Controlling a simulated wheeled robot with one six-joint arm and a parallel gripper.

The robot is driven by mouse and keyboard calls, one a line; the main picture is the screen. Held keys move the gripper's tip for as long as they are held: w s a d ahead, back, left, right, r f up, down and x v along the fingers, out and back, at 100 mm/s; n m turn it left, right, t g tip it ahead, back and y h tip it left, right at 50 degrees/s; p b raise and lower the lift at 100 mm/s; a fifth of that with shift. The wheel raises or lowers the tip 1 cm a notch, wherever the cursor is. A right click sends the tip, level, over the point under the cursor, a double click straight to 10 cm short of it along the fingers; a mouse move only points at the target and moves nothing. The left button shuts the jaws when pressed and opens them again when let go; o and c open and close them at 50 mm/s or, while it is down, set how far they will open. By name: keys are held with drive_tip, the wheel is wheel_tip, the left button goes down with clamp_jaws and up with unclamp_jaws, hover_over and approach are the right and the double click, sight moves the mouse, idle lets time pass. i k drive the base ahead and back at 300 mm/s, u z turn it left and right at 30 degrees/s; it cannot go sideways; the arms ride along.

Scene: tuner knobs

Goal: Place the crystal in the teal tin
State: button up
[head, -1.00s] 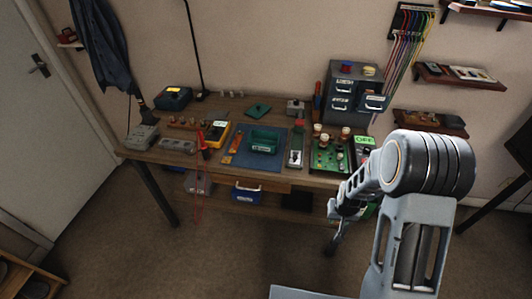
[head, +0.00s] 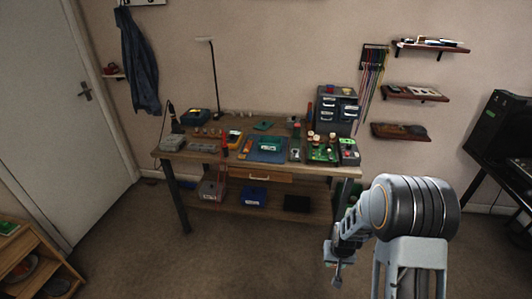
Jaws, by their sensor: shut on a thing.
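The teal tin (head: 271,143) stands open on the blue mat (head: 266,157) in the middle of the workbench. A flat teal piece (head: 264,125), which looks like its lid, lies behind it. My gripper (head: 337,268) is at the lower right, in front of the bench and well apart from the tin. It is shut on a small grey thing (head: 337,282) at its tips, probably the crystal. The thing is too small here to make out clearly.
The workbench (head: 200,155) also carries a green circuit board (head: 322,150), a grey drawer cabinet (head: 335,108) and a lamp (head: 215,80). A wooden shelf unit (head: 40,265) stands at the lower left. The floor before the bench is clear.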

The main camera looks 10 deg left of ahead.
sight(270, 147)
drive_tip(key=u, duration=0.55)
drive_tip(key=i, duration=0.5)
drive_tip(key=u, duration=0.8)
drive_tip(key=i, duration=0.8)
drive_tip(key=z, duration=0.1)
